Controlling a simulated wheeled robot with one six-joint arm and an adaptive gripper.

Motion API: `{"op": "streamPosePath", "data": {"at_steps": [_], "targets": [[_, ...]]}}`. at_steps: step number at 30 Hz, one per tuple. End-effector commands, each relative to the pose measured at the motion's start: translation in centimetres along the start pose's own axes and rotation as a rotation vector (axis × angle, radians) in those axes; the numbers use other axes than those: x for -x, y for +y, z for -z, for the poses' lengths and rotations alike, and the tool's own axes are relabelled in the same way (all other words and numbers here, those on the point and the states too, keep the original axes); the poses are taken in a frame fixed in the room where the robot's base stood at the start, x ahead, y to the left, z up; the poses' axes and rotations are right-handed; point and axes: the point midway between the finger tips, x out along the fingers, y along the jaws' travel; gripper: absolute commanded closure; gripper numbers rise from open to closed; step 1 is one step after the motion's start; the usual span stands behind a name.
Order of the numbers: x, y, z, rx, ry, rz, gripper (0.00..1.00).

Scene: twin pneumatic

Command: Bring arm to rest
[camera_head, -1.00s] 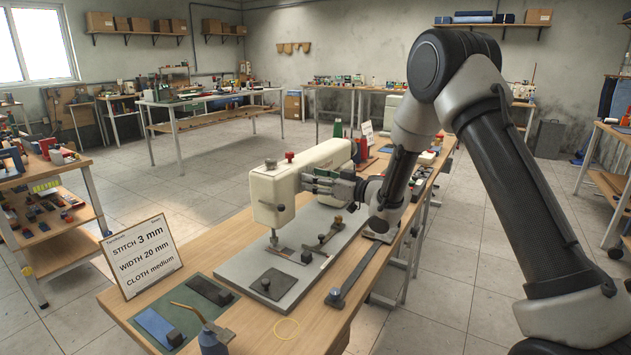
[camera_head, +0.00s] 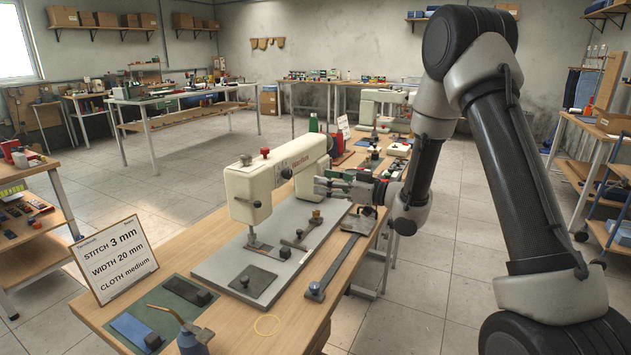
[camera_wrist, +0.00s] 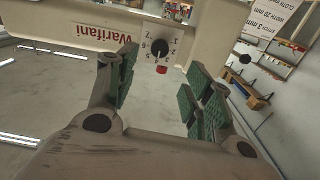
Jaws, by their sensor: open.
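My gripper (camera_head: 322,187) is in front of the cream sewing machine (camera_head: 262,186), at about the height of its arm and right of its head. In the wrist view my gripper (camera_wrist: 160,95) has its green-padded fingers spread apart with nothing between them. Beyond the fingers the machine's body (camera_wrist: 105,35) shows the red Warifani lettering and a numbered dial (camera_wrist: 159,47). In the head view my arm reaches in from the right, bent at the elbow. Whether the fingers touch the machine cannot be told.
More benches stand behind. Open floor lies right of the bench.

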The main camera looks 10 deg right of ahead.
Motion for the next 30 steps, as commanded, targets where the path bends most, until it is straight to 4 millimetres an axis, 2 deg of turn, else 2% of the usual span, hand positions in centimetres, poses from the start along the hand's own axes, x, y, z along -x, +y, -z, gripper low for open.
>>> {"op": "streamPosePath", "data": {"at_steps": [11,14,17,20,21,23,26,28,30], "targets": [[0.2,0.0,-0.2,0.007,-0.008,-0.001,0.49],[0.3,0.6,-1.9,0.019,-0.082,-0.023,0.49],[1.4,2.3,-5.8,0.026,-0.246,-0.099,0.49],[4.6,4.4,-11.1,0.009,-0.48,-0.213,0.49],[6.3,5.1,-12.6,0.003,-0.575,-0.262,0.49],[9.2,6.0,-13.7,-0.008,-0.706,-0.338,0.49],[14.6,6.7,-13.9,-0.039,-0.905,-0.462,0.49],[18.5,6.4,-12.9,-0.076,-1.029,-0.547,0.49],[22.6,5.3,-11.3,-0.129,-1.14,-0.626,0.49]]}}
